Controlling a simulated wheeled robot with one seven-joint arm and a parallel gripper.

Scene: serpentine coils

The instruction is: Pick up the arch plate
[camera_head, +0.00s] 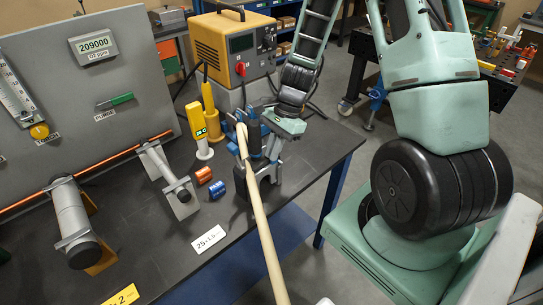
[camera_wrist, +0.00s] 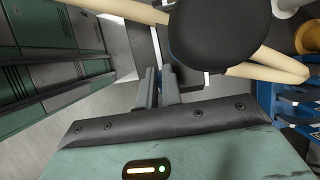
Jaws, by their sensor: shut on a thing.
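My gripper (camera_head: 276,142) is at the bench in the head view, pointing down among blue and dark fixture parts. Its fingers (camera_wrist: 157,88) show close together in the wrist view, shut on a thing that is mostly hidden. A dark plate with an arch-shaped notch (camera_head: 270,171) stands upright just below my gripper on the bench; it looks like the arch plate. Whether its foot touches the bench is unclear. A large black rounded part (camera_wrist: 220,32) blocks much of the wrist view beyond the fingers.
A long tan rod (camera_head: 258,210) runs past the gripper and out over the bench's front edge. Grey pipe fittings (camera_head: 75,220) stand farther left.

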